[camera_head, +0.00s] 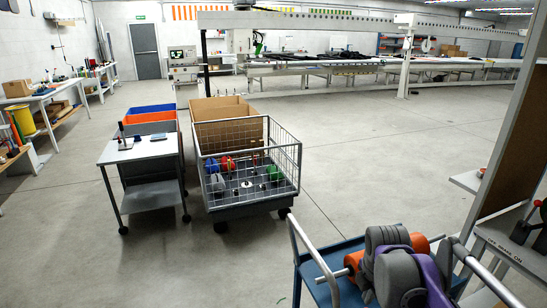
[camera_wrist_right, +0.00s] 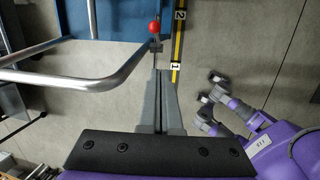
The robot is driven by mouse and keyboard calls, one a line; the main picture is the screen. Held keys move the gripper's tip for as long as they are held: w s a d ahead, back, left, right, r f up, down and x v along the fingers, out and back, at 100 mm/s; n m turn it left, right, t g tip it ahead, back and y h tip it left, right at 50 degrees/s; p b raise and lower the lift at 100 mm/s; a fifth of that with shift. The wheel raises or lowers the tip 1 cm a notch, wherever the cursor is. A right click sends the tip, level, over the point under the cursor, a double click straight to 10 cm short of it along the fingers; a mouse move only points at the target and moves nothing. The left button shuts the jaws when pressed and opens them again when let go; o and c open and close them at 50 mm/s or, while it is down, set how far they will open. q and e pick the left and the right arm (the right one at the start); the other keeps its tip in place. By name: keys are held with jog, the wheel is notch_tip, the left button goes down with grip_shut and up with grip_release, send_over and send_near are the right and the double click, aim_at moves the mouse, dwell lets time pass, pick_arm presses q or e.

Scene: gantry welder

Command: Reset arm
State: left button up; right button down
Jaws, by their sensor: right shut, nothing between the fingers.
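My right gripper (camera_wrist_right: 158,78) shows in the right wrist view with its two grey fingers together and nothing between them. It is over the floor beside the bent metal handle (camera_wrist_right: 115,80) of a blue cart. A red ball-shaped knob (camera_wrist_right: 155,28) is just beyond the fingertips in that view; I cannot tell how far below it is. In the head view my grey and purple right arm (camera_head: 395,265) is at the bottom right, over the blue cart (camera_head: 318,270), and its fingertips are not clear. My left gripper is not identifiable in either view.
Orange rolls (camera_head: 354,262) show around my arm at the blue cart. A wire-sided trolley (camera_head: 250,204) and a small grey table (camera_head: 140,150) stand ahead. A brown upright panel (camera_head: 512,135) is close on the right. The floor (camera_head: 385,170) in the middle is clear.

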jog(key=s+a+f+m+t+p, duration=0.1)
jog(key=s+a+m, duration=0.2)
jog(key=s+m, duration=0.3)
jog(key=s+a+f+m+t+p, duration=0.1)
jog(key=s+a+m+p, duration=0.1)
jog(key=s+m, duration=0.4)
jog(key=s+a+f+m+t+y+p, duration=0.1)
jog(key=s+a+m, duration=0.2)
jog(key=s+m, duration=0.4)
jog(key=shift+a+f+m, duration=0.4)
jog(key=shift+m, duration=0.4)
jog(key=shift+s, duration=0.1)
